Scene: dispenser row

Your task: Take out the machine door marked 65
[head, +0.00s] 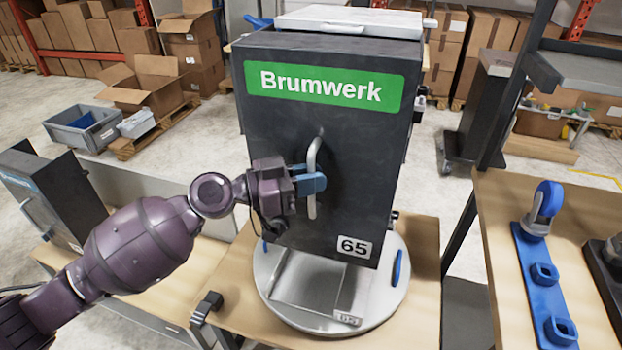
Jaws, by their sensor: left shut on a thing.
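The machine door (355,130) is a dark grey panel with a green "Brumwerk" label and a white tag marked 65 (354,247). It stands upright at the centre of the head view, at or above a round grey turntable (385,310). A light vertical handle (316,160) sits on its face. My left gripper (308,184) comes in from the left and is shut on the handle; its blue fingers lie across the bar. A clear-topped frame at the turntable's front carries another 65 tag (347,318). My right gripper is not in view.
The wooden table (232,285) holds the turntable. Another dark machine (60,195) stands at the left. At the right, a wooden bench (585,260) carries a blue fixture (545,285). Cardboard boxes (150,85) and a grey crate (85,127) are behind on the floor.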

